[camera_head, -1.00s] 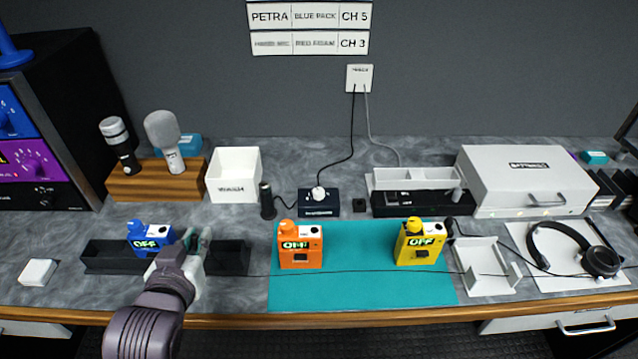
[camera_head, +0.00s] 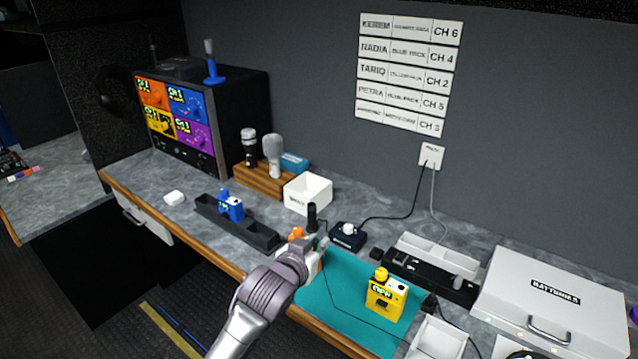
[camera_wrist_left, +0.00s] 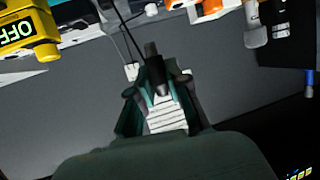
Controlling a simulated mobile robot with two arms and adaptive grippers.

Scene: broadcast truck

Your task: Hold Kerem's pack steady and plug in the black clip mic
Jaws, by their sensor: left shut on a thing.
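My left gripper (camera_head: 314,243) is over the orange pack and hides most of it. The orange pack (camera_head: 296,234) shows only its knob and edges; orange also shows at the top of the left wrist view. In that view the gripper (camera_wrist_left: 158,85) is shut on a slim black piece (camera_wrist_left: 156,72), which looks like a plug. A thin dark cable runs from the gripper across the mat toward a small black clip piece (camera_head: 429,303). A yellow pack (camera_head: 385,300) stands on the mat; a blue pack (camera_head: 231,208) stands in a black tray. My right gripper is not in view.
The teal mat (camera_head: 335,310) has free room in front. A black cylinder (camera_head: 311,214) and black box (camera_head: 347,236) stand behind the gripper. A white bin (camera_head: 308,193), mic stand (camera_head: 260,180) and batteries case (camera_head: 545,300) line the back. The wall board's top name is unreadable.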

